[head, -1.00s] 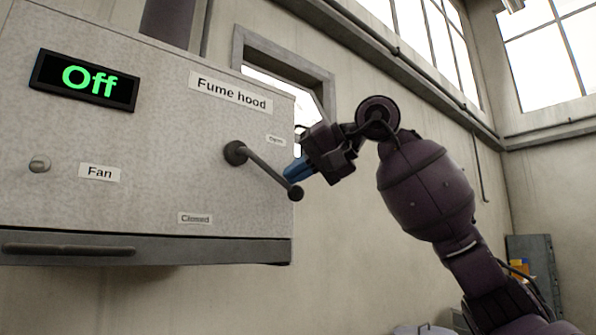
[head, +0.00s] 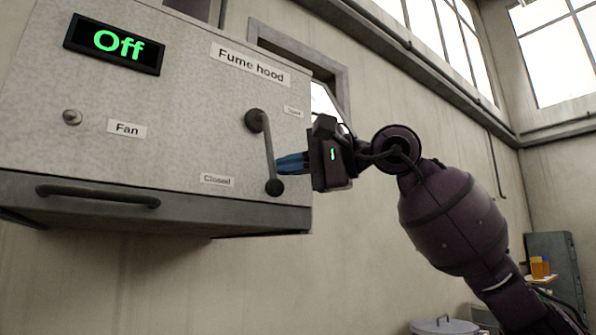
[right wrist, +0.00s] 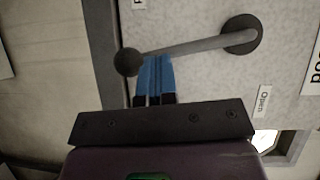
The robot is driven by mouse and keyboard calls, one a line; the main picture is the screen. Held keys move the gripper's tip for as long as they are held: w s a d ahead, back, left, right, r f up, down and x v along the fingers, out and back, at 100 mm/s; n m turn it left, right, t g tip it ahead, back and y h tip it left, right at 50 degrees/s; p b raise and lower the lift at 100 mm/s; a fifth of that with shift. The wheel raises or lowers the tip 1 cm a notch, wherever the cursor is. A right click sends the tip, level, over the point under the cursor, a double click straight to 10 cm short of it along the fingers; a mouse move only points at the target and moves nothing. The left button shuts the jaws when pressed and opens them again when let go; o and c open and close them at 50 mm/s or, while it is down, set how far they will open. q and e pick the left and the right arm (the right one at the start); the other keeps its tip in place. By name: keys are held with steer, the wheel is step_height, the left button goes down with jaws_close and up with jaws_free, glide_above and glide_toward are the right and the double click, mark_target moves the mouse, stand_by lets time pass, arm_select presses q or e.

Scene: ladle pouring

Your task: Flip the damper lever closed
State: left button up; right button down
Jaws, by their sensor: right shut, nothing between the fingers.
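The damper lever (head: 267,150) is a grey rod with a dark round knob, on a dark pivot on the front of the fume hood (head: 185,105). It hangs nearly straight down, leaning slightly right, between the "Open" label (head: 293,111) at upper right and the "Closed" label (head: 217,180) at lower left. My right gripper (head: 280,164) is shut and empty, its blue fingertips against or very close to the rod's right side, just above the knob. The right wrist view shows the fingertips (right wrist: 155,60) at the lever (right wrist: 185,45) near its knob. My left gripper is out of view.
The hood carries a display (head: 114,43) reading "Off", a fan knob (head: 72,117) and a bar handle (head: 98,195) along its lower edge. A window frame (head: 300,55) is behind the hood's right edge. A grey cabinet (head: 555,270) stands far right.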

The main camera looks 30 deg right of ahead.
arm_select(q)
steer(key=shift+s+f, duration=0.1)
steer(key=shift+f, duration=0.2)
arm_select(e)
steer(key=shift+a+f, duration=0.25)
steer(key=shift+a, duration=0.55)
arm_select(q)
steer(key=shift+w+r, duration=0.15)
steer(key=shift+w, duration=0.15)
